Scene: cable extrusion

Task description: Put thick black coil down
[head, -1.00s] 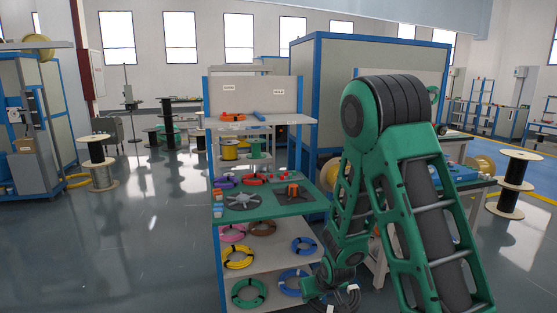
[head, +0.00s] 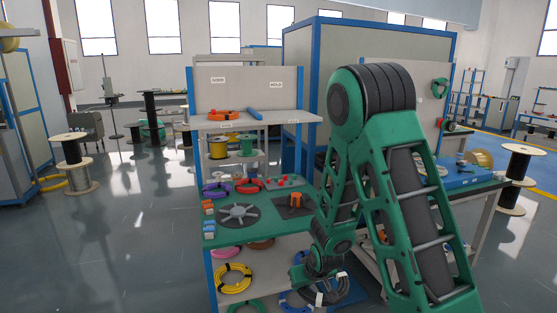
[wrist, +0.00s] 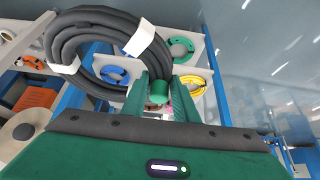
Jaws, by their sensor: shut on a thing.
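The thick black coil (wrist: 85,30) fills the upper left of the wrist view, with white tags on it. My gripper (wrist: 158,88) is shut on the coil's edge. In the head view the coil (head: 345,288) hangs low in front of the workbench, partly hidden by my arm, and my gripper (head: 305,275) is beside it. The coil appears held in the air in front of the lower shelves. What lies directly under it is hidden.
The workbench has a green top (head: 265,228) with a grey spoked disc (head: 238,215) and several coils. Lower shelves hold a yellow coil (head: 233,278) and others. A second table (head: 470,195) stands at right. Open floor (head: 120,240) lies to the left.

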